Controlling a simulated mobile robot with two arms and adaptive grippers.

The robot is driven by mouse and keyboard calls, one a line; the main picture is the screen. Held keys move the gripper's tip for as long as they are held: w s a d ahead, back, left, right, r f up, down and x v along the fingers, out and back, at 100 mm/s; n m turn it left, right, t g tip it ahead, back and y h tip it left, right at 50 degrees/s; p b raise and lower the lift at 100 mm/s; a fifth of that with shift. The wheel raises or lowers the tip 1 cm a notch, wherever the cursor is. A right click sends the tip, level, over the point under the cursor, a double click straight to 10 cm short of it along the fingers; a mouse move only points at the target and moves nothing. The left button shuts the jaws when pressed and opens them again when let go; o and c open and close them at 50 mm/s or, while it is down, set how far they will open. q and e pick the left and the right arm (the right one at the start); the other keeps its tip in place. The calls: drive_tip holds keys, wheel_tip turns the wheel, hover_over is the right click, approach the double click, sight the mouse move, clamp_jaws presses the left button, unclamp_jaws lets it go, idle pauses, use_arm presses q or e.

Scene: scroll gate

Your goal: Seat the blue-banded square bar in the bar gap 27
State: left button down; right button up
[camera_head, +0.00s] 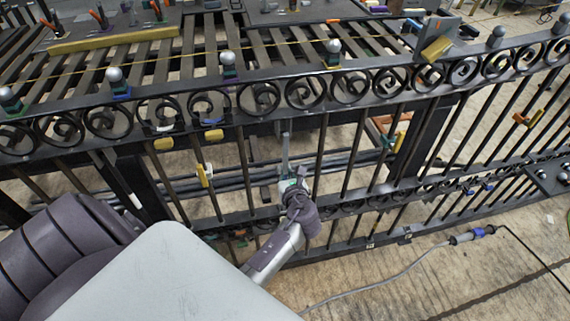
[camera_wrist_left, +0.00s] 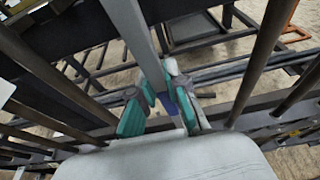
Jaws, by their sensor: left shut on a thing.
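The square bar (camera_head: 285,152) is light grey and stands nearly upright among the dark bars of the scroll gate (camera_head: 323,150). My left gripper (camera_head: 291,184) is shut on it near its lower part. In the left wrist view the bar (camera_wrist_left: 134,28) runs up out of the picture, and its blue band (camera_wrist_left: 170,103) shows between the green-padded fingers (camera_wrist_left: 160,108). The bar is in a wide space between two dark bars, below the scroll row. Whether its ends touch the rails cannot be told. No number marks gap 27. My right gripper is not in view.
Yellow clamps (camera_head: 203,176) hang on bars left of the gripper, and an orange-and-yellow clamp (camera_head: 528,118) is at the right. Dark long bars (camera_head: 245,172) lie behind the gate. A bench with slats (camera_head: 150,65) stands beyond. A cable (camera_head: 400,272) crosses the floor.

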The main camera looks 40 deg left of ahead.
use_arm(q)
drive_tip(key=shift+w+a+r+g+h+p, duration=0.15)
drive_tip(key=shift+w+a+p, duration=0.35)
drive_tip(key=shift+p, duration=0.3)
drive_tip(key=shift+w+a+r+g+h+p, duration=0.15)
drive_tip(key=shift+w+a+p, duration=0.3)
drive_tip(key=shift+p, duration=0.35)
idle(0.7)
drive_tip(key=shift+s+f, duration=0.1)
drive_tip(key=c, duration=1.1)
unclamp_jaws()
drive_tip(key=shift+a+f, duration=0.1)
drive_tip(key=shift+s+d, duration=0.4)
drive_tip(key=shift+d, duration=0.05)
drive_tip(key=v, duration=1.1)
drive_tip(key=shift+r, duration=0.2)
